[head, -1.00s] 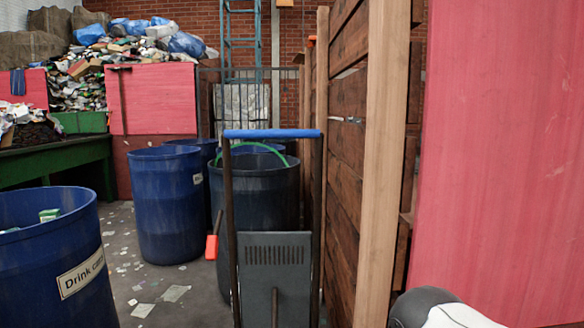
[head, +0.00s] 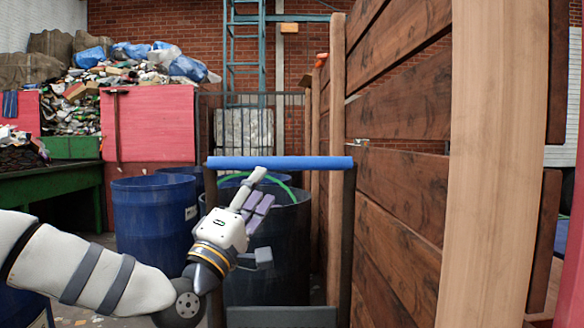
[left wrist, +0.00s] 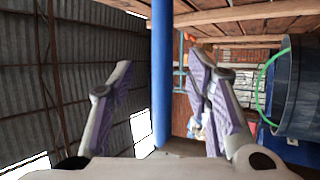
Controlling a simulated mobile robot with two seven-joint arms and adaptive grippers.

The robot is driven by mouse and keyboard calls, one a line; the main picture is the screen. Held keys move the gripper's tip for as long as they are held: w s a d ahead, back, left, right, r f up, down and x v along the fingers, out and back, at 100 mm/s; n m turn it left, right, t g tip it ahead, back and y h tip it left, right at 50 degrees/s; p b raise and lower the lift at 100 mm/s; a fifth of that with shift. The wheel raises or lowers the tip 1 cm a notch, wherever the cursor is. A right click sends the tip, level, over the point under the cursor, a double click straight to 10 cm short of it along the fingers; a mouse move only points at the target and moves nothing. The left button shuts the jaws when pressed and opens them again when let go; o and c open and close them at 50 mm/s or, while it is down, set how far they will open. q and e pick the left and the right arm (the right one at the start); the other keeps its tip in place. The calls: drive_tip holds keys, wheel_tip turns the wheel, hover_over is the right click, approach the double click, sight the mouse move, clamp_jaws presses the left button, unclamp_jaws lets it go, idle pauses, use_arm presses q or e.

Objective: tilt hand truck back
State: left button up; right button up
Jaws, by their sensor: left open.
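The hand truck stands in front of me in the head view. Its blue handle bar (head: 300,163) runs level across the top of two dark uprights, and its grey plate (head: 282,317) shows at the bottom edge. My left gripper (head: 262,186) is open just below the bar, left of its middle. In the left wrist view the blue bar (left wrist: 161,75) runs between the two spread fingers (left wrist: 160,68), with a gap on both sides. The truck's lower part and wheels are out of view. My right gripper is not in view.
A wooden plank fence (head: 400,185) with a pale post (head: 490,170) stands close on the right. Blue barrels (head: 153,220) stand behind and to the left of the truck. A dark barrel (head: 275,250) with a green hoop is directly behind it.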

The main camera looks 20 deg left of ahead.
sight(275, 168)
use_arm(q)
drive_tip(key=x, duration=0.9)
drive_tip(key=shift+d+f, duration=0.1)
clamp_jaws()
